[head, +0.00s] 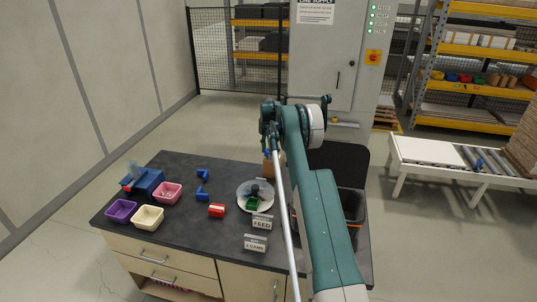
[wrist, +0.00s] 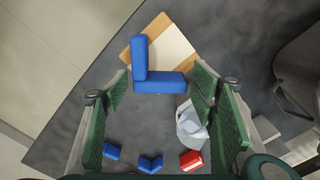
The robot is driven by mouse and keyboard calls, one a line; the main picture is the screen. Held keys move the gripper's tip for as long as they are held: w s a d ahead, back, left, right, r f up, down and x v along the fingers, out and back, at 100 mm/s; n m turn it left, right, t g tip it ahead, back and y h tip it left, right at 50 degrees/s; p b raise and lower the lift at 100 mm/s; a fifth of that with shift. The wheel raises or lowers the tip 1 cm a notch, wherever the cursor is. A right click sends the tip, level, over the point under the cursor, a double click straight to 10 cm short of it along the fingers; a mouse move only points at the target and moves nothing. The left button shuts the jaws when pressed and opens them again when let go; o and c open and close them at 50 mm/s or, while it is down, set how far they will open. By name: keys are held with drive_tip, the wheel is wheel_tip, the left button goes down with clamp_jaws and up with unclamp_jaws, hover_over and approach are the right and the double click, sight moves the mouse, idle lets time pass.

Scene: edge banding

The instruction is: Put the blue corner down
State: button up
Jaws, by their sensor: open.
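A blue L-shaped corner (wrist: 158,86) lies between the fingertips of my gripper (wrist: 161,88) in the wrist view, with gaps at both sides. My gripper is open. Behind the corner is a tan cardboard piece with a pale middle (wrist: 172,47); whether the corner touches it, I cannot tell. In the head view my gripper (head: 268,140) is above the back of the dark table, with a bit of blue (head: 267,153) under it and a brown box (head: 268,169) below. My arm hides part of this. Two other blue corners (head: 202,175) (head: 202,194) lie on the table.
A red block (head: 216,210) and a round white plate (head: 244,202) with a green piece stand mid-table. Purple (head: 121,211), pink (head: 168,193) and cream (head: 147,217) bins and a blue device (head: 148,181) are at left. FEED (head: 262,222) and CAMS (head: 255,243) signs stand in front.

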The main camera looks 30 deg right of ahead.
drive_tip(key=shift+r, duration=0.1)
wheel_tip(320, 180, up, 12)
idle(0.8)
drive_tip(key=shift+r, duration=0.15)
idle(0.5)
